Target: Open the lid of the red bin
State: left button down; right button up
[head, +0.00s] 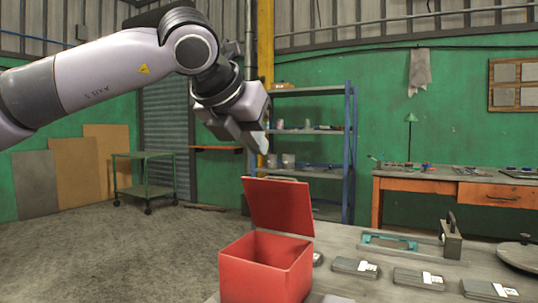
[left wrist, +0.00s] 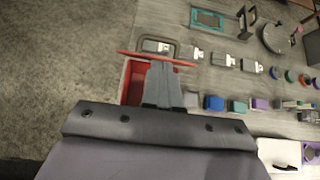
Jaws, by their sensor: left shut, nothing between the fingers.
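The red bin (head: 265,270) stands at the near left end of the grey table. Its red lid (head: 279,205) is raised, standing up and leaning a little back, so the bin's inside shows. My left gripper (head: 260,143) is shut and empty, in the air above the lid and apart from it in the head view. In the left wrist view the shut fingers (left wrist: 161,66) lie across the view of the bin (left wrist: 133,82) and hide part of the lid (left wrist: 182,61). My right gripper is in neither view.
On the table (head: 345,285) lie several dark boxes with white labels (head: 418,279), a teal-and-grey frame (head: 390,242) and a round dark lid (head: 520,256). A blue shelf rack (head: 350,150), a green cart (head: 146,186) and an orange workbench (head: 445,190) stand behind. The floor at left is clear.

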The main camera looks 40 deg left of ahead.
aim_at(280, 178)
pick_arm(q)
jog(key=x, duration=0.9)
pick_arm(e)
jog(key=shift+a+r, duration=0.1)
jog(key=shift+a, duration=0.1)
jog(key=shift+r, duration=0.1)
